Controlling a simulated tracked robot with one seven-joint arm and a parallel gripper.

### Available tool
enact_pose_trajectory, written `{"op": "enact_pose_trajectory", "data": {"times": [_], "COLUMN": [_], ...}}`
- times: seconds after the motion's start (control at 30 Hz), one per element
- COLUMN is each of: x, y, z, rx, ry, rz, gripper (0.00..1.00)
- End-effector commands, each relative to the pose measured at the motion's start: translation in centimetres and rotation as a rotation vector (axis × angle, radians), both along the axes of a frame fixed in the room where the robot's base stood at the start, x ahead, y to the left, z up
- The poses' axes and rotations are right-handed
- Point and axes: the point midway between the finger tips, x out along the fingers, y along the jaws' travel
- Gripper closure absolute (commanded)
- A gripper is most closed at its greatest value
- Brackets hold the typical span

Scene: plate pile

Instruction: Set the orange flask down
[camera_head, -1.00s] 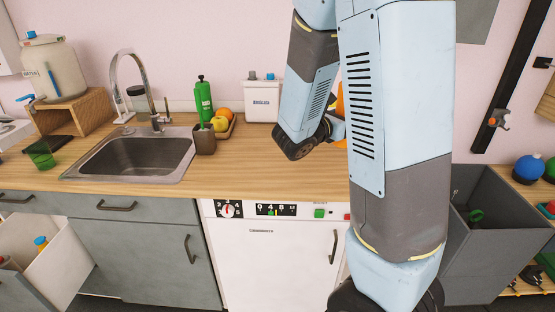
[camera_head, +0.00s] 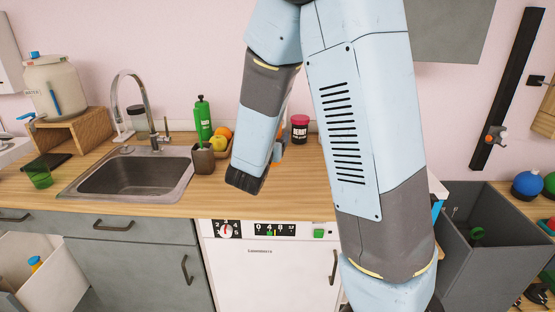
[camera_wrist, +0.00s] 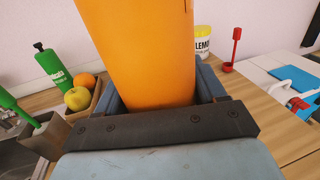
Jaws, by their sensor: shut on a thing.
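The orange flask (camera_wrist: 140,50) fills the upper middle of the wrist view, its top beyond the frame. My gripper (camera_wrist: 165,92) is shut on it, with a blue finger on each side of its lower part. In the head view my arm hides most or all of the flask. There the wrist end is over the wooden counter (camera_head: 110,203), right of the fruit tray. I cannot tell whether the flask's base touches the counter.
A brown cup (camera_head: 203,160), a green bottle (camera_head: 203,120) and a fruit tray (camera_wrist: 94,102) stand left of the gripper. A red-lidded jar (camera_head: 299,128) is behind. The front counter strip is clear.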

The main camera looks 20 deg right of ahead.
Motion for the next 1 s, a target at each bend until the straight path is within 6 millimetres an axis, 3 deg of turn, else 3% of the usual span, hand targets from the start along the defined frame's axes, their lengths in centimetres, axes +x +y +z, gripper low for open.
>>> {"op": "enact_pose_trajectory", "data": {"times": [0.2, 0.5, 1.0], "x": [3.5, 6.0, 7.5], "y": [-1.8, -3.1, -3.8], "z": [-2.0, -5.5, -8.2], "rx": [-0.001, -0.001, -0.001], "ry": [0.002, 0.001, 0.002], "rz": [-0.002, -0.001, 0.000], "gripper": [0.83, 0.83, 0.83]}}
